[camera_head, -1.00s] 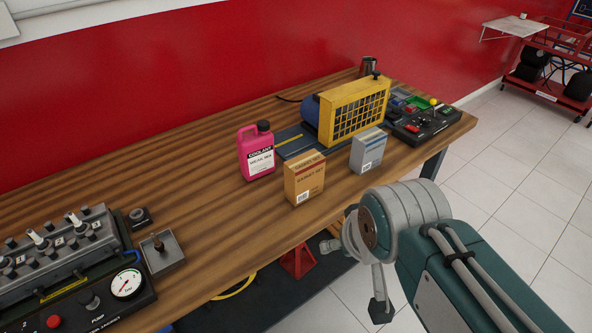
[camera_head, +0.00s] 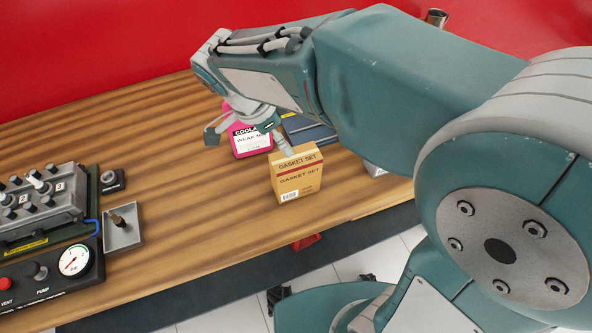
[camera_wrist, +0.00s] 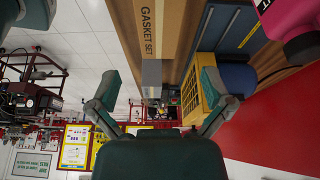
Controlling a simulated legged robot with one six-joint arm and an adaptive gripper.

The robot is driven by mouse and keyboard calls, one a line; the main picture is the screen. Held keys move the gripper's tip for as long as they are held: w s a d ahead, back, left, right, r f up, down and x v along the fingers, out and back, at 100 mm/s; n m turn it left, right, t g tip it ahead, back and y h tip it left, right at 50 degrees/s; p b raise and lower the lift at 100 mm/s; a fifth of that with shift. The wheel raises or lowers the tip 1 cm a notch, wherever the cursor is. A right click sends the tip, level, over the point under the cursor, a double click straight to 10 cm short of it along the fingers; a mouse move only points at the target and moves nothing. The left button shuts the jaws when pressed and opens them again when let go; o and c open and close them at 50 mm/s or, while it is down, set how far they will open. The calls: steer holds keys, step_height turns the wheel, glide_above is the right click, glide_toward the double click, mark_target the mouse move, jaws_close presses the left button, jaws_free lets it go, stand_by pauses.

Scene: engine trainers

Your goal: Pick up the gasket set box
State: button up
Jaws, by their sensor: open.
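The gasket set box (camera_head: 297,182), tan with a brown band, stands upright on the wooden bench. In the wrist view the box (camera_wrist: 155,30) fills the top middle, its lettering running sideways. My gripper (camera_head: 248,143) is open and empty, behind and above the box's left side in the head view. One finger overlaps the box's top edge there; I cannot tell whether it touches. In the wrist view the spread fingers (camera_wrist: 160,85) stand on either side of the picture, with the box between their lines and beyond their tips.
The pink coolant jug (camera_head: 251,142) stands just behind the box, partly hidden by my gripper. A grey box (camera_head: 373,169) is close to the right, mostly hidden by my arm. A blue-grey tray (camera_head: 312,134) lies behind. The bench (camera_head: 190,220) is clear to the left.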

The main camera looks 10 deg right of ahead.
mark_target(294, 157)
steer(key=shift+w+a+f+m, duration=0.1)
steer(key=shift+a+f+m, duration=0.3)
steer(key=shift+a, duration=0.2)
steer(key=x, duration=0.2)
steer(key=d+x, duration=0.1)
steer(key=x, duration=0.2)
steer(key=shift+d, duration=0.1)
steer(key=x, duration=0.4)
steer(key=shift+f, duration=0.2)
steer(key=shift+d+f, duration=0.15)
steer(key=shift+f, duration=0.2)
steer(key=shift+d, duration=0.1)
steer(key=shift+f, duration=0.25)
steer(key=c, duration=1.1)
